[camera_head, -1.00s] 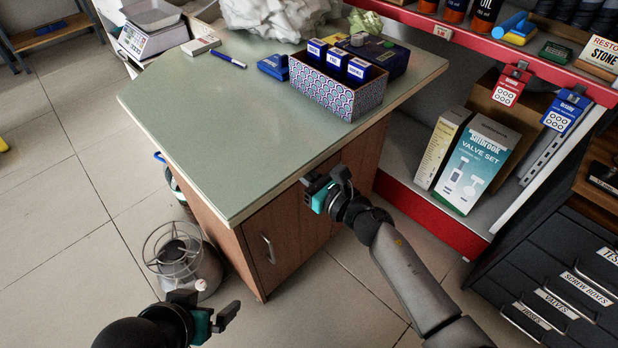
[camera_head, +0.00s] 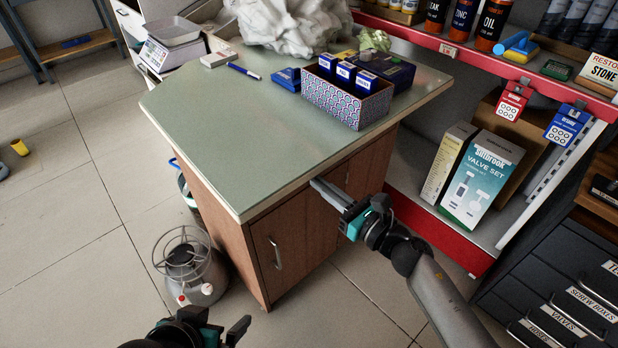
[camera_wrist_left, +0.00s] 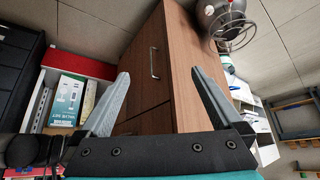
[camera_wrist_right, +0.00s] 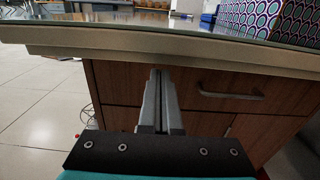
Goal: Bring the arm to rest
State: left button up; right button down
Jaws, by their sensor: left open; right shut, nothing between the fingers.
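My right gripper (camera_head: 330,193) is in front of the near edge of the green-topped counter (camera_head: 215,140), close to its wooden front. In the right wrist view its two fingers (camera_wrist_right: 160,100) are together with nothing between them, just below the counter's edge. My left gripper (camera_head: 232,330) is low at the bottom of the head view, over the floor and clear of the counter. In the left wrist view its fingers (camera_wrist_left: 155,98) are spread wide and empty, facing the cabinet's wooden side and drawer front.
A patterned box (camera_head: 345,105) with blue cartons stands on the counter. A round metal heater (camera_head: 190,265) stands on the floor left of the cabinet. The red-edged shelf (camera_head: 445,232) with a valve set box (camera_head: 480,180) is at right. Floor at left is mostly free.

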pick_arm(q)
jog(key=shift+s+a+r+g+y+p, duration=0.2)
jog(key=shift+s+a+g, duration=0.15)
jog(key=shift+s+a, duration=0.1)
jog(key=shift+s+a+r+g+y+p, duration=0.15)
jog(key=shift+s+a+r+g+y, duration=0.05)
jog(key=shift+s+a+g, duration=0.2)
pick_arm(e)
jog(key=v, duration=0.6)
jog(key=shift+s+d, duration=0.2)
jog(key=shift+r, duration=0.1)
